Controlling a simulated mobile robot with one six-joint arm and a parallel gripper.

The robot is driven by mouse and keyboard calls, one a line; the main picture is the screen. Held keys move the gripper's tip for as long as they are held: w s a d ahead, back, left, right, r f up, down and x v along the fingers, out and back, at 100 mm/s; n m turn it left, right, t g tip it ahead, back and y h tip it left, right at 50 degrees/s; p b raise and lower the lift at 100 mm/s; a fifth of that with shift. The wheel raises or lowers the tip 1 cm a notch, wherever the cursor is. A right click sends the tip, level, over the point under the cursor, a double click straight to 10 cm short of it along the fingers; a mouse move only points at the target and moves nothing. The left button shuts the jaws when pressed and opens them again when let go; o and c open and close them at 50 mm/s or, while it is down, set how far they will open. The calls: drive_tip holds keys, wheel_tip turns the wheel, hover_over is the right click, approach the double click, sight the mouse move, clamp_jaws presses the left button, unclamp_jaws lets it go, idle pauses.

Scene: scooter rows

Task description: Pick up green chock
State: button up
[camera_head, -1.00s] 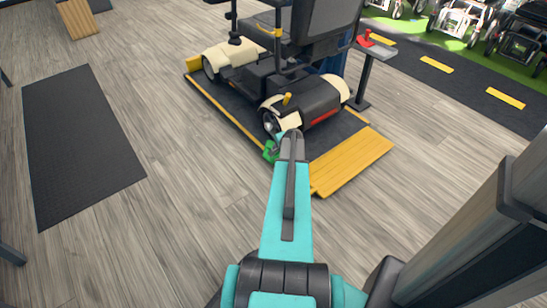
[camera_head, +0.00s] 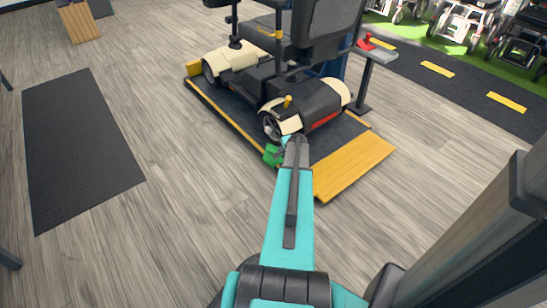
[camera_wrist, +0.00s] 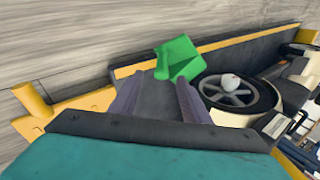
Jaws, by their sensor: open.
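The green chock (camera_head: 272,156) shows in the head view by the rear wheel of the scooter, at the platform's yellow edge, partly hidden by the end of my arm. In the wrist view the green chock (camera_wrist: 178,59) lies beyond my fingertips, beside the scooter wheel (camera_wrist: 238,94), overlapping the platform edge. My gripper (camera_wrist: 158,82) is open, with its two fingers apart and nothing between them. The chock is ahead of the gap, slightly right. Whether a fingertip touches it I cannot tell.
The scooter (camera_head: 290,85) stands on a dark platform with yellow edges and a yellow ramp (camera_head: 352,165). A post with a red-topped control (camera_head: 366,43) stands beyond it. A black mat (camera_head: 80,145) lies on the left. The wooden floor between mat and platform is clear.

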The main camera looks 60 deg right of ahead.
sight(280, 160)
drive_tip(key=shift+b+x, duration=0.6)
drive_tip(key=shift+x, duration=1.75)
drive_tip(key=shift+w, duration=0.1)
drive_tip(key=shift+d+b+x, duration=0.2)
drive_tip(key=shift+b+x, duration=1.2)
drive_tip(key=shift+x, duration=1.2)
drive_tip(key=shift+r, duration=0.1)
clamp_jaws()
